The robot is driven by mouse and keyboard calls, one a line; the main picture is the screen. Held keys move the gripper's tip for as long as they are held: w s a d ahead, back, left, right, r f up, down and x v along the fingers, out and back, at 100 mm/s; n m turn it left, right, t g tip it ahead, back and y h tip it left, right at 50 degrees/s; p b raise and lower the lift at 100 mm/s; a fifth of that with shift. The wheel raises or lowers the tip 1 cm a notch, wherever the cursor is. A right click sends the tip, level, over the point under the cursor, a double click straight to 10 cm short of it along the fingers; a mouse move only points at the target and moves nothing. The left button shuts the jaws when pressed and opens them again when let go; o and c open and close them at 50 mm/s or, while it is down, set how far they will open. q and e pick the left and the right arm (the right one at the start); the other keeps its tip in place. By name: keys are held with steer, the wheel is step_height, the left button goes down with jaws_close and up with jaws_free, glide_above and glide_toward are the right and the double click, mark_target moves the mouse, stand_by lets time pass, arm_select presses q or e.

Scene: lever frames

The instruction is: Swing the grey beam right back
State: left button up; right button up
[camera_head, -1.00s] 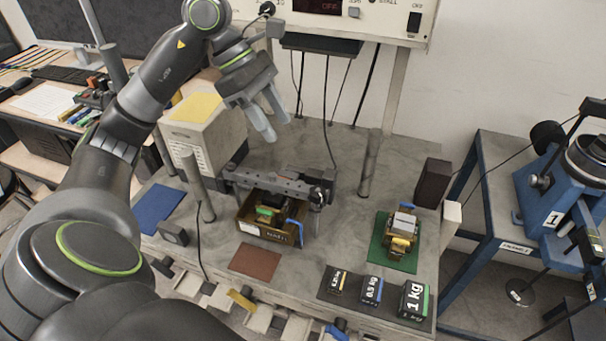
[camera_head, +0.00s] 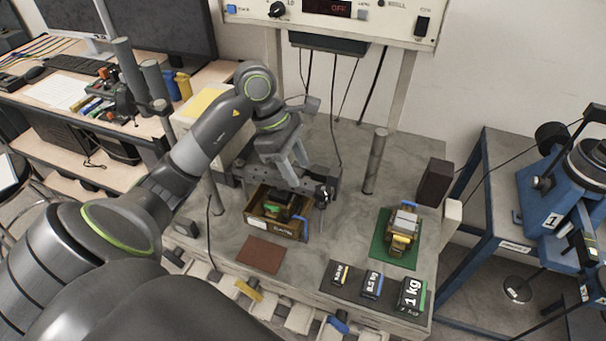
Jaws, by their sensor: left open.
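The grey beam (camera_head: 252,178) is a dark grey bar lying across the bench above an open brown box. A black knob and a thin hanging rod (camera_head: 322,198) show at its right end. My left gripper (camera_head: 296,172) comes down from above with its fingers pointing at the bench. It is open, and its fingertips are at the middle of the beam and hide part of it. Whether they straddle or touch the beam I cannot tell. My right gripper is not in view.
The brown box (camera_head: 262,225) holds small parts. An upright grey post (camera_head: 374,162) stands right of the beam, and a green mat (camera_head: 382,252) carries a small assembly. Several black weights (camera_head: 410,296) sit at the front right. A brown mat (camera_head: 260,255) lies clear in front.

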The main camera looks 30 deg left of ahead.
mark_target(305, 184)
arm_select(q)
steer(key=shift+p+x, duration=0.35)
steer(key=shift+x, duration=1.8)
jaws_close()
